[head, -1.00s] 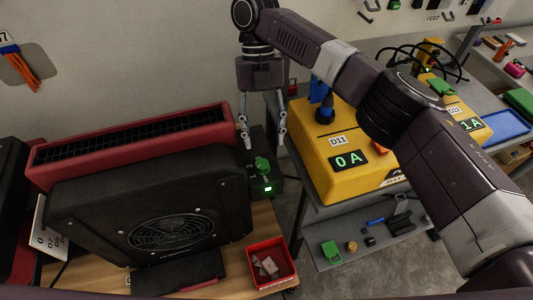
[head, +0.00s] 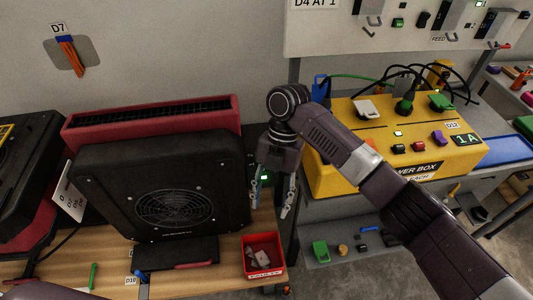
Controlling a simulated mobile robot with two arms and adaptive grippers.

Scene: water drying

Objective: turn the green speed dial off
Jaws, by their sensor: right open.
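The green speed dial is not clearly visible; my right gripper covers the area around it. A small green-lit display (head: 265,177) of the dark control box shows between the fingers. The box stands just right of the black fan unit (head: 160,190). My right gripper (head: 270,203) points down in front of the box, with its two fingers apart and nothing between them in hold. Whether a finger touches the box or dial cannot be told. My left gripper is out of view.
A red tray (head: 246,261) with small pieces sits on the wooden bench (head: 215,279) below the gripper. The yellow power box (head: 330,180) stands to the right on a grey table. A red heater-like unit (head: 150,118) is behind the fan.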

